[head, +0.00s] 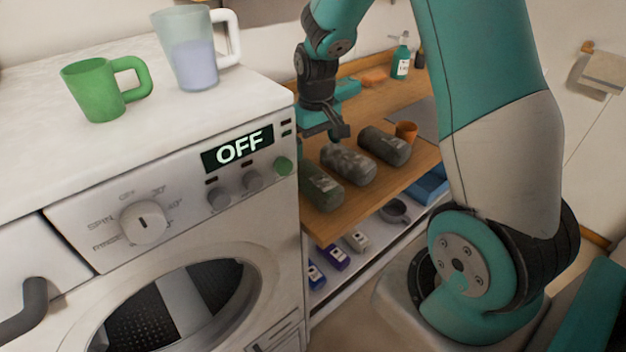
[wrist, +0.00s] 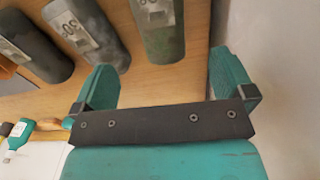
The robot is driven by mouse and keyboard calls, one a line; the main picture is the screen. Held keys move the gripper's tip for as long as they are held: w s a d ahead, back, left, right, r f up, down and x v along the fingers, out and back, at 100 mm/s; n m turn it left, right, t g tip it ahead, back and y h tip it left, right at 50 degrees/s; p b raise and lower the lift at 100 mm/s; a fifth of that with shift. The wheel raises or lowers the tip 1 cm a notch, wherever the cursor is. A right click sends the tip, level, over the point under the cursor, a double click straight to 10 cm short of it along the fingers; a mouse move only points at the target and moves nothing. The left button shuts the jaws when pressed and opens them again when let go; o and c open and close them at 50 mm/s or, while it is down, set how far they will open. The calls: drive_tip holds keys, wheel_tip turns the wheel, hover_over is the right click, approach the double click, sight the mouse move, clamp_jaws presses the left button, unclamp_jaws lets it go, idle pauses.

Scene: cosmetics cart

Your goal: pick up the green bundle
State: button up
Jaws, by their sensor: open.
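The green bundle (head: 322,190) is a dark green roll with a pale label. It lies on the wooden top of the cart, nearest the washing machine, which hides part of it in the head view. In the wrist view the green bundle (wrist: 162,28) is at the top, ahead of the space between the fingers. My gripper (head: 325,130) hangs above the bundles in the head view. In the wrist view my gripper (wrist: 163,68) is open, with nothing between its teal fingers.
A mottled grey bundle (head: 348,166) and a dark grey bundle (head: 385,146) lie beside the green one. An orange cup (head: 406,131) and a teal bottle (head: 401,58) stand on the wooden top (head: 340,228). The washing machine (head: 180,185) stands close on the left.

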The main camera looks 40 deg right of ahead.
sight(315, 175)
wheel_tip(315, 175, down, 12)
drive_tip(key=p, duration=0.3)
drive_tip(key=shift+f, duration=0.1)
drive_tip(key=c, duration=1)
